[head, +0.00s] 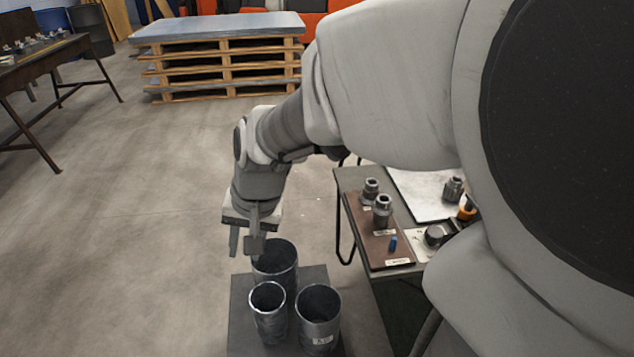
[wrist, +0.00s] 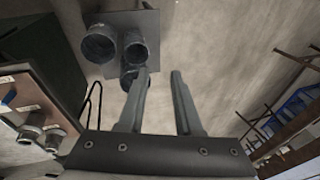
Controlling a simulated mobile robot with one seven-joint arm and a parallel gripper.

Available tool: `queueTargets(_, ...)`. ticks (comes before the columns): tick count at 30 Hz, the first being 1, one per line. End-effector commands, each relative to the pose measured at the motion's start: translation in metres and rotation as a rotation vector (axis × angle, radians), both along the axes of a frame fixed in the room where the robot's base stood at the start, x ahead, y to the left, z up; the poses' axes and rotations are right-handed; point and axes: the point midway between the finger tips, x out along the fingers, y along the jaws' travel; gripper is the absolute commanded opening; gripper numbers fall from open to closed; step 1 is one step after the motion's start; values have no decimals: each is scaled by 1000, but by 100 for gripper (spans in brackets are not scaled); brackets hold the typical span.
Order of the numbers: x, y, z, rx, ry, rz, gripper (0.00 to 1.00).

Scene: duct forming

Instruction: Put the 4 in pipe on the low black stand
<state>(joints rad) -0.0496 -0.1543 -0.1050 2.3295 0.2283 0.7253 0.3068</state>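Three dark metal pipes stand upright and open-topped, close together on a flat dark stand (head: 241,318): a rear pipe (head: 275,268), a slimmer front left pipe (head: 269,318) and a front right pipe (head: 318,325) with a small white label. The label is too small to read, so I cannot tell which is the 4 in pipe. The wrist view shows the three pipes (wrist: 135,50) on the stand (wrist: 147,18), one partly behind a finger. My gripper (head: 246,244) points down just left of the rear pipe's rim. Its fingers (wrist: 160,73) are apart with nothing held between them.
A small table (head: 350,182) at the right holds a brown board (head: 384,248) with metal fittings, a blue piece and a white sheet. A pallet stack (head: 226,70) stands at the back, a workbench (head: 45,58) at far left. The left floor is clear.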

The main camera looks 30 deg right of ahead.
Motion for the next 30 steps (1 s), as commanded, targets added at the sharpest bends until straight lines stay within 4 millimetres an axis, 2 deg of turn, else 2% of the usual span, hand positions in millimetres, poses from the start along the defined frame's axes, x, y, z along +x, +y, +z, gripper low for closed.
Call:
queueTargets(1,-10,2,32,-25,-90,58,33)
queueTargets(3,-26,1,45,-67,-126,130,33)
queueTargets(9,-72,-7,70,-203,-212,310,33)
queueTargets(15,-101,-14,79,-308,-256,416,33)
queueTargets(20,-109,-16,81,-339,-264,444,33)
queueTargets(30,-109,-16,83,-337,-264,445,33)
